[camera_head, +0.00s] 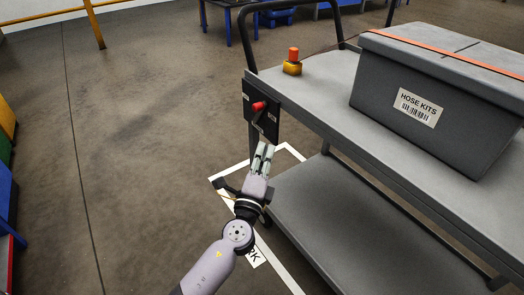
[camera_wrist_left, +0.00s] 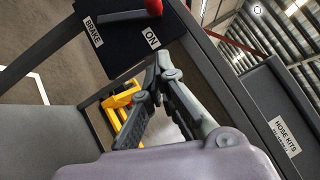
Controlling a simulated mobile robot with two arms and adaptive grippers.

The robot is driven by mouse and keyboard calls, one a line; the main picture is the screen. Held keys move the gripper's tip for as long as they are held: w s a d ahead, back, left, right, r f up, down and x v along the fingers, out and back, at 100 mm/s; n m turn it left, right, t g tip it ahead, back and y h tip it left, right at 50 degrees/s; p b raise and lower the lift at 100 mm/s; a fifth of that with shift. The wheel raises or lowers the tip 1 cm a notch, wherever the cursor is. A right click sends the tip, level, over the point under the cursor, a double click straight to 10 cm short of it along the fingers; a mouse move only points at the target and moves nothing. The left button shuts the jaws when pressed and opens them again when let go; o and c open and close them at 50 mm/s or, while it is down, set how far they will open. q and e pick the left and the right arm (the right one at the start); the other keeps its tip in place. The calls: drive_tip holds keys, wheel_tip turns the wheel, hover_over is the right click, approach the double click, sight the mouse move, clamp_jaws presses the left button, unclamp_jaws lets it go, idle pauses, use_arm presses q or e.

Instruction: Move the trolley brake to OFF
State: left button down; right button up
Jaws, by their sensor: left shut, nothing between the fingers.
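The trolley (camera_head: 345,85) stands at the right in the head view, with an upper and a lower grey shelf. A black brake panel (camera_head: 262,122) is fixed at its near left corner. A lever with a red knob (camera_head: 259,106) sits on the panel. In the left wrist view the red knob (camera_wrist_left: 153,6) is cut by the top edge, and the panel (camera_wrist_left: 122,40) shows the labels BRAKE and ON. My right gripper is not in view.
A grey HOSE KITS box (camera_head: 440,95) with an orange strap stands on the upper shelf. An orange beacon (camera_head: 292,64) with a red top stands near the trolley handle (camera_head: 291,5). The floor (camera_head: 130,130) left of the trolley is clear.

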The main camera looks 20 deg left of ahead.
use_arm(q)
drive_tip(key=x, duration=0.3)
drive_tip(key=a+x, duration=0.1)
drive_tip(key=x, duration=0.2)
drive_tip(key=a+p+x, duration=0.1)
drive_tip(key=x, duration=0.2)
drive_tip(key=shift+s+r, duration=0.15)
drive_tip(key=shift+r, duration=0.15)
drive_tip(key=shift+w+a+r, duration=0.1)
drive_tip(key=shift+w+a, duration=0.2)
drive_tip(key=shift+a, duration=0.1)
drive_tip(key=shift+w+r, duration=0.1)
